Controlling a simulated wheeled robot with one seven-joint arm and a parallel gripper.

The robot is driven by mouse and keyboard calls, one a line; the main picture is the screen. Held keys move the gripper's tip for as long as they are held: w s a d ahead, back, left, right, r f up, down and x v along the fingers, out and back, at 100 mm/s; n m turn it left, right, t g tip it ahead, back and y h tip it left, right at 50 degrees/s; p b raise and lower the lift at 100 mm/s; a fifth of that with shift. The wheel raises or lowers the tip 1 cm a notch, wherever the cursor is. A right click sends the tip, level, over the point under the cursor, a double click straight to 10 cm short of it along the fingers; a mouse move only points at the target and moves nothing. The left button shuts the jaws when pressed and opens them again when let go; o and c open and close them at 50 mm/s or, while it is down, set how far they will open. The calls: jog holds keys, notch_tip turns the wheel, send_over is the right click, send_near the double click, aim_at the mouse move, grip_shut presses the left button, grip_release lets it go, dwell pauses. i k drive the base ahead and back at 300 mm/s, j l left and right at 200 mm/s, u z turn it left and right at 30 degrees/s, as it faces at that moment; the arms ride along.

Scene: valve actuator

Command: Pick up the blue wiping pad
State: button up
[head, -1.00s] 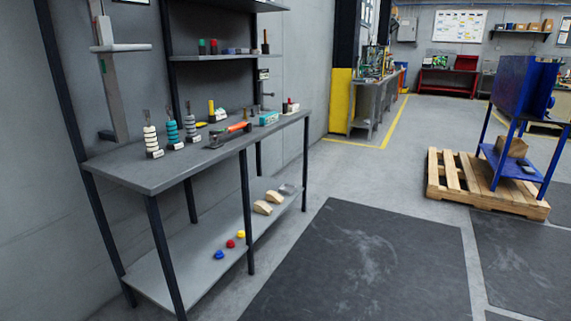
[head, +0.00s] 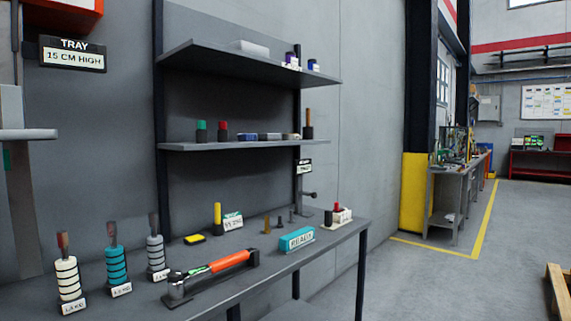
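No blue wiping pad can be made out for certain in the head view. A small flat blue item (head: 247,137) lies on the middle wall shelf (head: 185,147), right of a red cylinder. A grey-blue flat block (head: 270,136) lies just right of it. Both are too small to tell which, if either, is a pad. A small blue-and-white item (head: 313,66) stands at the right end of the upper shelf (head: 215,62). My gripper is not in view.
The workbench (head: 222,300) below carries labelled ring stacks (head: 116,266), an orange-handled tool (head: 230,261), a teal block marked READY (head: 297,239) and a yellow pad (head: 195,239). A yellow-based dark column (head: 414,195) stands beyond.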

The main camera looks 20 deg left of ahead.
aim_at(241, 137)
jog(key=i+u, duration=0.1)
jog(key=i, duration=0.45)
jog(key=i+l+u, duration=0.15)
jog(key=i, duration=0.4)
jog(key=i+l+u, duration=0.1)
jog(key=i, duration=0.45)
